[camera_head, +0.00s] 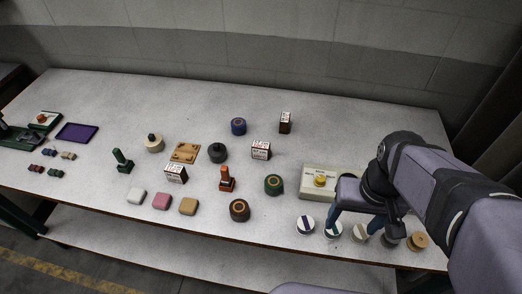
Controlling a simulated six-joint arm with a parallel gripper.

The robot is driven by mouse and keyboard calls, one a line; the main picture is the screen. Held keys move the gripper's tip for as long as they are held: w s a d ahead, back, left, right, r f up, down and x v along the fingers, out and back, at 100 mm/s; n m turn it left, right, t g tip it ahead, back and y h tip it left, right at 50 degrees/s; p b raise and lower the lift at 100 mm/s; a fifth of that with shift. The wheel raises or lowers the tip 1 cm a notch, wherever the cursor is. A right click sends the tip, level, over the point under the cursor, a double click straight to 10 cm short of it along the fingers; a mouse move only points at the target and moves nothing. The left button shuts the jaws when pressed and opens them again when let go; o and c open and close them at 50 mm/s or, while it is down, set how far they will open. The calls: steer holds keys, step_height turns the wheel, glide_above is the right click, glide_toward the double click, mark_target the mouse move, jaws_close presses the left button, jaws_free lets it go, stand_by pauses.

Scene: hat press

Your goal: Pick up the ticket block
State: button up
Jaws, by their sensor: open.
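Three small dark blocks with white printed tops or faces are on the table: one at the back (285,122), one near the middle (261,150) and one further left and nearer (176,173). They look like ticket blocks; the print is too small to read, and I cannot tell which one is meant. My gripper (351,228) is at the right front of the table, pointing down with its blue fingers apart. It is well to the right of all three blocks. It appears empty, above or beside a row of round pieces.
A pale box with a yellow button (320,181) stands behind my gripper. Stamps (226,179), round rolls (273,185), coloured pads (162,201) and a purple tray (77,133) are spread leftward. The back right is clear.

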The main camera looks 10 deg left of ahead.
steer(key=w+a+n+t+y+b, duration=0.2)
steer(key=w+a+t, duration=0.1)
steer(key=w+a, duration=0.65)
steer(key=m+t+h+b, duration=0.3)
steer(key=t+b, duration=0.6)
steer(key=t, duration=0.1)
glide_above(262, 144)
steer(key=w, duration=0.2)
step_height(262, 144, down, 5)
steer(key=shift+s+a+f+b, duration=0.1)
steer(key=shift+f+b, duration=0.1)
steer(key=shift+f, duration=1)
steer(key=shift+s+f+b, duration=0.1)
steer(key=shift+f+b, duration=0.1)
steer(key=shift+f, duration=0.95)
step_height(262, 144, down, 2)
steer(key=shift+f, duration=0.2)
steer(key=shift+x, duration=1.05)
steer(key=shift+w+f, duration=0.2)
steer(key=shift+w, duration=0.3)
